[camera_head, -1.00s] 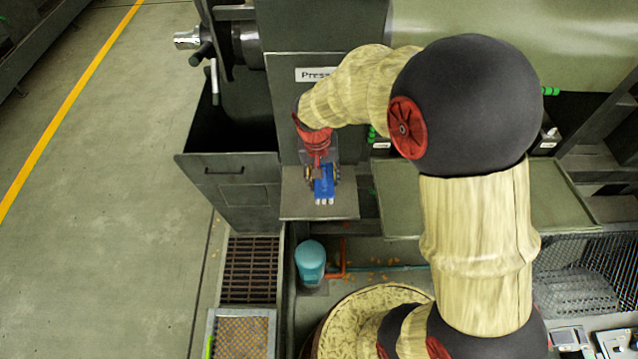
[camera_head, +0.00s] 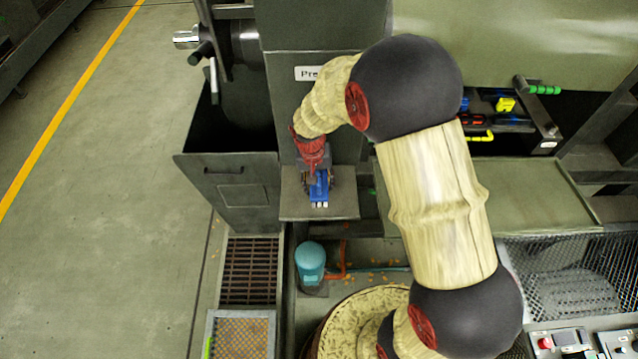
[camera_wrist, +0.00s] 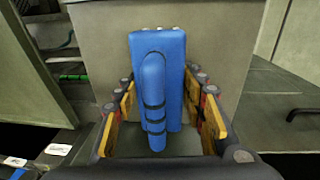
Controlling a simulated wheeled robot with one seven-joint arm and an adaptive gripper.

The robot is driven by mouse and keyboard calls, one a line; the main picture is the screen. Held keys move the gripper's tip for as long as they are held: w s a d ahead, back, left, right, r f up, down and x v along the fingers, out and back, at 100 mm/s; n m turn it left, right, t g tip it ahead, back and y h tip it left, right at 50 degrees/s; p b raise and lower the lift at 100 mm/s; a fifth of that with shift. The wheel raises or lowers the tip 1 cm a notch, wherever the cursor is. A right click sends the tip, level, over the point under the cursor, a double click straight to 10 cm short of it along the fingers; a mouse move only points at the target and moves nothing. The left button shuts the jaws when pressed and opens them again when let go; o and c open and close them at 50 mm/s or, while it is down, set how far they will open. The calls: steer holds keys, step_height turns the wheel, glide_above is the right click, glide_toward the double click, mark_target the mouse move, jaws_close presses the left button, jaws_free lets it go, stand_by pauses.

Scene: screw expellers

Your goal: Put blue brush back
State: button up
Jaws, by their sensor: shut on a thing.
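The blue brush (camera_head: 319,193) is held at the end of my arm, over the small grey ledge (camera_head: 343,207) at the front of the press. Pale bristle tips show at its lower end in the head view. In the wrist view the brush (camera_wrist: 176,80) stands between the two fingers of my gripper (camera_wrist: 160,92), its handle toward the camera. My gripper (camera_head: 318,182) is shut on the brush. I cannot tell whether the brush touches the ledge.
An open tool drawer (camera_head: 560,146) holds yellow, red and black tools to the right. An open dark bin (camera_head: 225,165) stands left of the ledge. A teal container (camera_head: 310,260) and a floor grate (camera_head: 249,270) lie below. The left floor is clear.

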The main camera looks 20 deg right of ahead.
steer(key=shift+f, duration=0.2)
steer(key=o, duration=1.2)
steer(key=shift+r, duration=0.15)
step_height(320, 180, up, 12)
steer(key=a+p, duration=0.1)
steer(key=s+r+n+t, duration=0.2)
steer(key=s+r+t, duration=0.1)
steer(key=s+r, duration=1.1)
steer(key=s, duration=0.1)
steer(key=s+r+n+t+y, duration=0.1)
steer(key=s+r, duration=0.2)
steer(key=s, duration=0.1)
steer(key=s+d+r+t, duration=0.1)
steer(key=s+r, duration=0.1)
steer(key=s, duration=0.1)
steer(key=shift+s+r+n, duration=0.15)
steer(key=shift+n, duration=0.15)
